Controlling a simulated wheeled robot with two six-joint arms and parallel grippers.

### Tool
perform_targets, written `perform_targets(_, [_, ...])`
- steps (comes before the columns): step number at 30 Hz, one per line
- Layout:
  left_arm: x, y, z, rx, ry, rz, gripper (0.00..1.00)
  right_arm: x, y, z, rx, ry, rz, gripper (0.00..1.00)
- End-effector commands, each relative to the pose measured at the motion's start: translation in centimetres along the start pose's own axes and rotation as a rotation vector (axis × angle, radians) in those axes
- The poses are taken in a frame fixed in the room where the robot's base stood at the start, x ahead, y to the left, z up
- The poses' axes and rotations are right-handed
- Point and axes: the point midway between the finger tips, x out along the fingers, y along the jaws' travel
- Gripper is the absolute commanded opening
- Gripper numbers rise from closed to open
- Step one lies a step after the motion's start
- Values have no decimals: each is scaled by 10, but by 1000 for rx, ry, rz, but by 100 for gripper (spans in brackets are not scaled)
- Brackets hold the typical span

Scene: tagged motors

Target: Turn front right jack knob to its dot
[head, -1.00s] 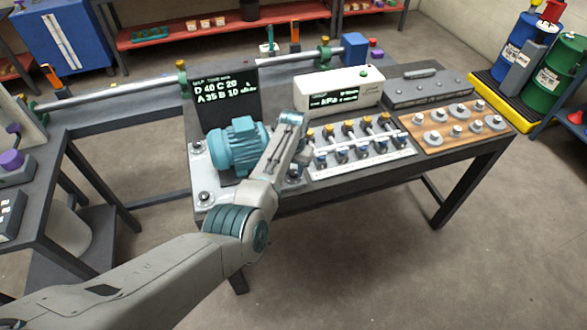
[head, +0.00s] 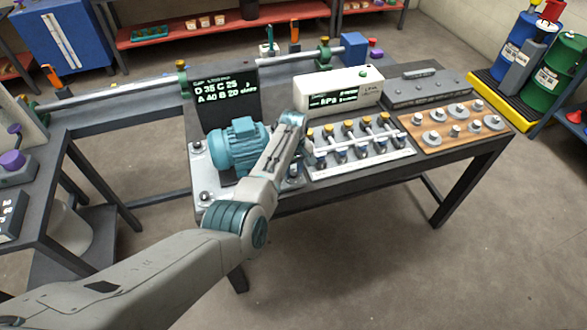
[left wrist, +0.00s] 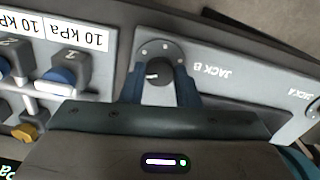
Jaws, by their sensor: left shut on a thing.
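The front right jack knob is a dark round knob (left wrist: 157,70) on a pale plate labelled JACK B. In the left wrist view its white pointer mark points left, and small dots ring it. My left gripper (left wrist: 159,88) is shut on the knob, one blue-grey finger on each side. In the head view my left forearm and wrist reach over the plate's right side and partly hide this corner. The teal motor (head: 236,147) sits on the plate (head: 203,178). The dark display (head: 226,92) behind it reads D 35, C 25, A 40, B 20. My right gripper is out of view.
A row of blue and yellow valves (head: 345,152) stands close right of the gripper. A white meter box (head: 322,85) is behind it. A wooden board with grey discs (head: 452,122) lies farther right. The floor in front is clear.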

Motion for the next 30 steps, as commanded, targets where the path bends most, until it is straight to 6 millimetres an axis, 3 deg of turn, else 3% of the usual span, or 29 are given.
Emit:
perform_targets(10, [0, 0, 0, -141, 0, 0, 6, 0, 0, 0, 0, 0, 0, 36])
perform_targets(26, [0, 0, 0, -165, 0, 0, 6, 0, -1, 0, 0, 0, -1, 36])
perform_targets(27, [0, 0, 0, -165, 0, 0, 30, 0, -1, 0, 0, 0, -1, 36])
perform_targets(30, [0, 0, 0, -165, 0, 0, 50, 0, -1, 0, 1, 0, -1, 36])
